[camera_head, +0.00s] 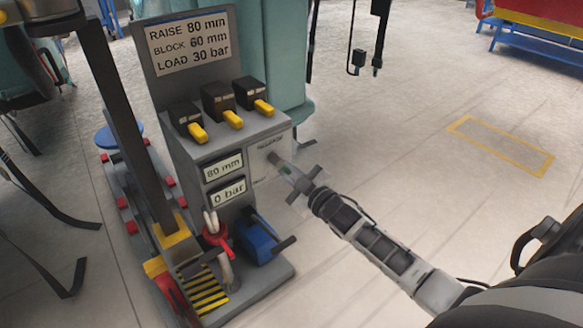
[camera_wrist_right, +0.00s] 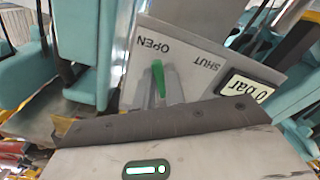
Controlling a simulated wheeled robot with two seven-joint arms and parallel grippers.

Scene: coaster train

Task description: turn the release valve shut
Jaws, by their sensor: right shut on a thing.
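The release valve's green handle (camera_wrist_right: 158,76) shows in the right wrist view, on a grey panel (camera_wrist_right: 195,62) lettered OPEN and SHUT. The lettering is upside down there, and the handle stands near the word OPEN. In the head view the panel (camera_head: 258,172) is on the right side of the grey control cabinet (camera_head: 203,148). My right gripper (camera_head: 284,168) reaches it from the right and is shut on the handle, with a finger on each side of it. The gripper mostly hides the handle in the head view. My left gripper is not in view.
Two displays read 80 mm (camera_head: 223,168) and 0 bar (camera_head: 228,190). Several yellow-tipped levers (camera_head: 233,118) top the cabinet under a sign (camera_head: 187,42). A blue motor-like unit (camera_head: 256,240) and red fitting (camera_head: 215,236) stand below. Floor at right is clear around a yellow-outlined rectangle (camera_head: 502,145).

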